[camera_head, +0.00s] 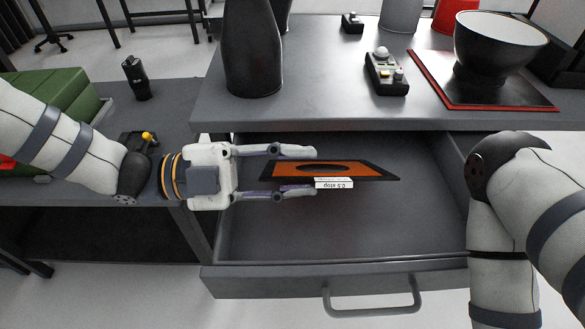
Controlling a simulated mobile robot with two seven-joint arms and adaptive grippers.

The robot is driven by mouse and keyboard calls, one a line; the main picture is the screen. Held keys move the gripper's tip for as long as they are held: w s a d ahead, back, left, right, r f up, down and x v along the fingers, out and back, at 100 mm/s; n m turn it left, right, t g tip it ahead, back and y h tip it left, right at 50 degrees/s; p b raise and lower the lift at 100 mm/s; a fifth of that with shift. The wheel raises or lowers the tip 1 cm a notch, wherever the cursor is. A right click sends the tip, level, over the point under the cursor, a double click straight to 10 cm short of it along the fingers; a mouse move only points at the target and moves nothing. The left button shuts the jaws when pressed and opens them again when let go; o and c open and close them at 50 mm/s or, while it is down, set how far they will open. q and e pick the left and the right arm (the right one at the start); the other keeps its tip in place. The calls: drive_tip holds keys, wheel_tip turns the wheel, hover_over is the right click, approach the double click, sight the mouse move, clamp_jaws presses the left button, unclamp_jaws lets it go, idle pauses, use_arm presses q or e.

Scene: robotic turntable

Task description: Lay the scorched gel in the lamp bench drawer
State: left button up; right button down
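The scorched gel (378,171) is a flat orange sheet in a black frame with a dark oval burn in its middle. A white tab (334,183) printed "0.5 stop" is at its near edge. The gel shows over the floor of the open lamp bench drawer (350,235); I cannot tell whether it rests there. My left gripper (316,170) is over the drawer with its fingers spread on the far and near sides of the gel's left part. The near fingertip is by the tab; contact is unclear. My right arm is at the right, its gripper out of view.
The bench top (300,105) overhangs the drawer's back. On it stand a dark vase-like object (252,50), a small control box (385,72) and a black bowl-shaped lamp (495,45) on a red-edged board (430,75). A green case (55,95) is at left. The drawer's front floor is clear.

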use_arm(q)
drive_tip(key=a, duration=1.2)
drive_tip(key=shift+s+f, duration=0.2)
drive_tip(key=shift+f, duration=0.1)
